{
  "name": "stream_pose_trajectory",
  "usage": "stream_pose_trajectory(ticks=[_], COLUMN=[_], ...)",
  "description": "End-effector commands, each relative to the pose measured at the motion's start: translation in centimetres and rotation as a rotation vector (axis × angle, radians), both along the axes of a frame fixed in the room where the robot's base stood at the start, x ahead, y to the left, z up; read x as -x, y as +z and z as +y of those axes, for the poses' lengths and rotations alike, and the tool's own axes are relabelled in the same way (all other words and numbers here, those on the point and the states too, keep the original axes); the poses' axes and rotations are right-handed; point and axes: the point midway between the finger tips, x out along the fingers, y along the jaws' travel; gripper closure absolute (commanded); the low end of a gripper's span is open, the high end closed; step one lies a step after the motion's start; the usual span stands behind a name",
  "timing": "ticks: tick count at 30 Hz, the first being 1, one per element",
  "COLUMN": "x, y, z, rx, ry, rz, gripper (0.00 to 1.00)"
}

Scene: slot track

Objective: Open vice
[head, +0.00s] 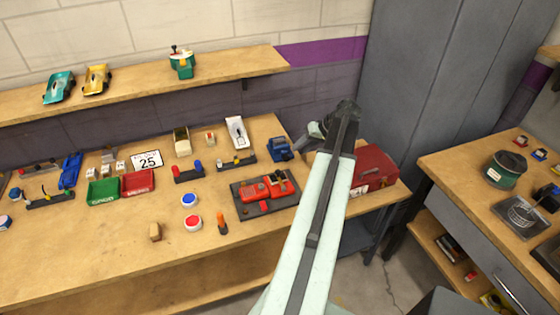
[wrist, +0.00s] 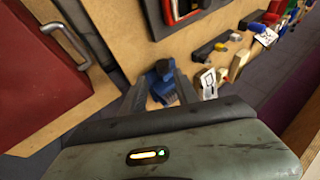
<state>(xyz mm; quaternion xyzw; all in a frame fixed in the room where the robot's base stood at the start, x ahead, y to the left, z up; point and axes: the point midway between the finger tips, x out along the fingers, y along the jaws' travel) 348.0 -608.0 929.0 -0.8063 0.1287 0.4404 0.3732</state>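A small blue vice (head: 280,149) stands at the back right of the workbench in the head view, just left of my arm's end. In the wrist view the blue vice (wrist: 162,85) shows beyond and between my gripper's fingers. My gripper (wrist: 161,76) is open, its two dark fingers apart with nothing held. In the head view my gripper (head: 314,133) is partly hidden by my own arm. I cannot tell the vice's jaw gap from these frames.
A red toolbox (head: 373,168) stands right of my arm. A dark tray (head: 242,205) with a red car body lies in front of the vice. The front bench middle is mostly clear.

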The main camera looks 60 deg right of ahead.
Motion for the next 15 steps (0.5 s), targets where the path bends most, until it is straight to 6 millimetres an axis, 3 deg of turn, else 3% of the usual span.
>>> stream_pose_trajectory(ticks=[7,15], x=[-1.3,-4.2], y=[-0.9,-5.1], z=[0.5,1.4], rx=[0.0,0.001], ry=[0.014,0.02], rz=[0.0,0.0], gripper=[0.63,0.63])
